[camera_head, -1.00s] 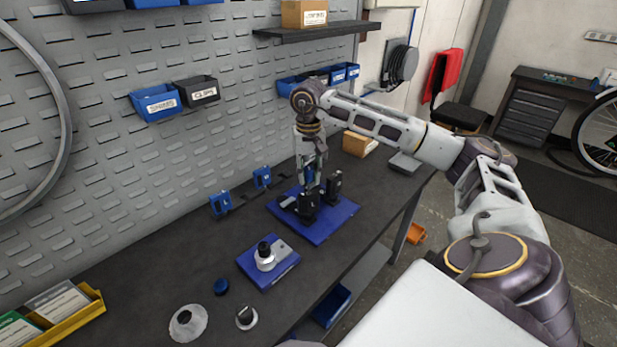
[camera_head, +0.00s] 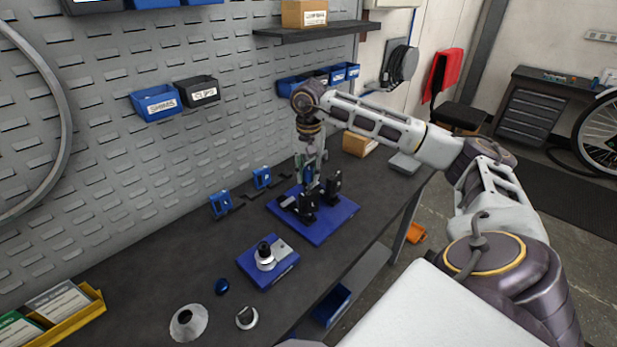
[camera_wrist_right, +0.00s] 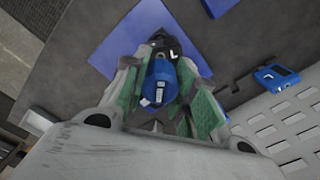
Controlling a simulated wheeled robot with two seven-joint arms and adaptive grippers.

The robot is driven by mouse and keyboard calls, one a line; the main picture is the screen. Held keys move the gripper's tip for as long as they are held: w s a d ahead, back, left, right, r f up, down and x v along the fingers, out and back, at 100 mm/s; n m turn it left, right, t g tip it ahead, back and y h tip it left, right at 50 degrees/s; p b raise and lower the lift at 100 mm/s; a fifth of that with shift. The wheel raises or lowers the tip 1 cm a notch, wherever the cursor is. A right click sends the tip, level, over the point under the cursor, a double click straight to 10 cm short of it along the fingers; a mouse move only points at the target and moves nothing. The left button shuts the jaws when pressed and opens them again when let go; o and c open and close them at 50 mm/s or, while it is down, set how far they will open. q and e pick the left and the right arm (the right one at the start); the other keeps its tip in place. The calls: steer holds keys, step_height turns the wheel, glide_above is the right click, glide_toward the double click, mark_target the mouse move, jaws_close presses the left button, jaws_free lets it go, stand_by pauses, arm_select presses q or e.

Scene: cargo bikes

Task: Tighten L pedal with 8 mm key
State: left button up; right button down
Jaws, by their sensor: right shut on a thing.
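A blue base plate (camera_head: 322,225) on the bench carries black upright pieces; the nearer one (camera_head: 308,206) is partly under my gripper. In the right wrist view a white "L" shows on a black part (camera_wrist_right: 172,54) just beyond the fingers, and the plate (camera_wrist_right: 120,40) lies behind it. My right gripper (camera_head: 308,180) points down over the plate. Its green-padded fingers (camera_wrist_right: 158,95) are shut on a blue handle (camera_wrist_right: 160,80) with a small white label, apparently the key. The key's tip and its contact with the pedal are hidden. My left gripper is not in view.
Two blue holders (camera_head: 220,204) (camera_head: 262,177) stand by the perforated wall; one shows an "L" in the wrist view (camera_wrist_right: 278,78). A smaller blue block (camera_head: 268,262) with a round metal part stands nearer. A yellow tray (camera_head: 80,318) is at the left. Bench between is mostly clear.

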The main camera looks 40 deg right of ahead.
steer(key=shift+m, duration=1.2)
steer(key=shift+m, duration=0.3)
steer(key=shift+m, duration=1.6)
steer(key=shift+m+p, duration=0.35)
steer(key=shift+m, duration=0.95)
steer(key=shift+m, duration=0.4)
steer(key=shift+m, duration=1.4)
steer(key=shift+f, duration=0.45)
